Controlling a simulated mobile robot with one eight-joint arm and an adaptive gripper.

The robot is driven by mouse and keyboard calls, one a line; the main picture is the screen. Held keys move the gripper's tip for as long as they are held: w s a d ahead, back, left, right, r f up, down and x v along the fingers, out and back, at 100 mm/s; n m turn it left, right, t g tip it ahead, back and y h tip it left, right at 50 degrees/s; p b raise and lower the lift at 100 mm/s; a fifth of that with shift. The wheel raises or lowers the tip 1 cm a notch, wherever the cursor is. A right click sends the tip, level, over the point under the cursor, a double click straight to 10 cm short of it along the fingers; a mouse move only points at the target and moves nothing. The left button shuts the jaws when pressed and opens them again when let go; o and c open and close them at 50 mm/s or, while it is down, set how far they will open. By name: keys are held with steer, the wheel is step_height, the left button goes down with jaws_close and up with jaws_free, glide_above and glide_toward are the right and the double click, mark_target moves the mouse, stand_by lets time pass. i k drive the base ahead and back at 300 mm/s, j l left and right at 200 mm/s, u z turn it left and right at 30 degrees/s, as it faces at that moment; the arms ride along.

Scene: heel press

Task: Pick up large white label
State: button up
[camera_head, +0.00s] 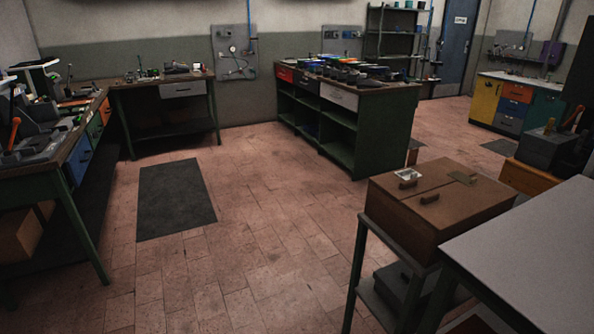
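A small whitish square (409,175) lies on the left part of the top of a brown wooden box (450,215), in the right half of the head view. It may be the white label, but it is too small to read. A small white sign (460,20) also shows on the blue-grey door at the back. My gripper is not in this view, so I cannot see whether it holds anything.
The box sits on a dark metal stand, next to a grey-topped table (535,250) at the front right. A green workbench (350,110) stands mid-back, other benches at left. The tiled floor (260,220) is open around a dark mat (176,198).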

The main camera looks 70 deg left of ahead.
mark_target(407, 173)
steer(key=u, duration=1.7)
steer(key=i, duration=0.1)
